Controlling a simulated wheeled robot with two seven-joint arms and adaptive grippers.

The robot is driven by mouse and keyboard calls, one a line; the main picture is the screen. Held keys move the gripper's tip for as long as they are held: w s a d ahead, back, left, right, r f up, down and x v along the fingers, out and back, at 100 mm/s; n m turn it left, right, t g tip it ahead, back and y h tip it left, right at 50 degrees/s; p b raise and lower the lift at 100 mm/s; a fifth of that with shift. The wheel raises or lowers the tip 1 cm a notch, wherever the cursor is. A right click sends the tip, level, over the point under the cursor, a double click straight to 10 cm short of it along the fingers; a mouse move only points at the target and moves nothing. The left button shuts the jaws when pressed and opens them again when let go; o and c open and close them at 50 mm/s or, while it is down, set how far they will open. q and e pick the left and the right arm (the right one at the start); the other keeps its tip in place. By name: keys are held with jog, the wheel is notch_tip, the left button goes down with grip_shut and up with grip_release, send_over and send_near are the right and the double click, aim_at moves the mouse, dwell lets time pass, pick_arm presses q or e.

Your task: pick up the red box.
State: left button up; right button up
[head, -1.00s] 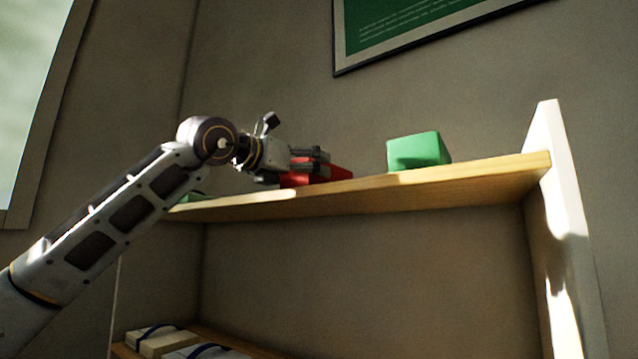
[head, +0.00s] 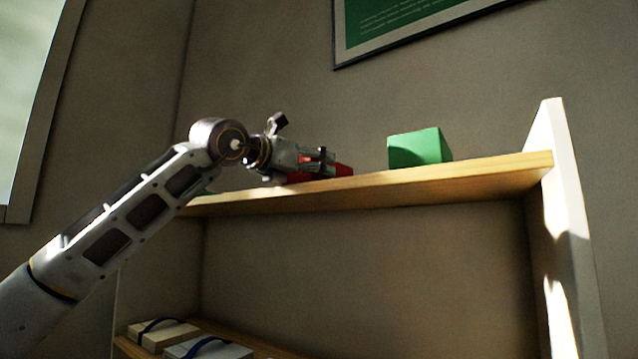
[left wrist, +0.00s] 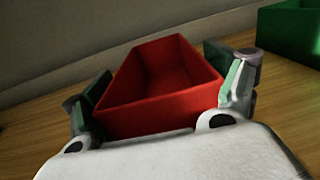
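The red box (head: 338,170) sits on the upper wooden shelf, partly hidden behind my left gripper (head: 322,160) in the head view. In the left wrist view the red box (left wrist: 155,110) is open-topped and empty. There, the fingers of my left gripper (left wrist: 160,92) are wide apart, one on each side of the box's near end. The fingers are very close to the box's sides; I see no clear grip on it. My right gripper is not in view.
A green box (head: 418,148) stands on the shelf (head: 470,175) to the right of the red one, with a gap between. A white side panel (head: 562,220) bounds the shelf on the right. Strapped boxes (head: 205,348) lie on the lower shelf. A wall is behind.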

pick_arm(q)
jog(key=c, duration=0.5)
jog(key=shift+r, duration=0.15)
jog(key=shift+r, duration=1.7)
jog(key=shift+s+a+f+b, duration=0.1)
jog(key=shift+s+a+b, duration=0.3)
jog(key=shift+s+b, duration=0.1)
jog(key=b+v, duration=0.4)
jog(key=v, duration=1.3)
jog(key=shift+b, duration=0.35)
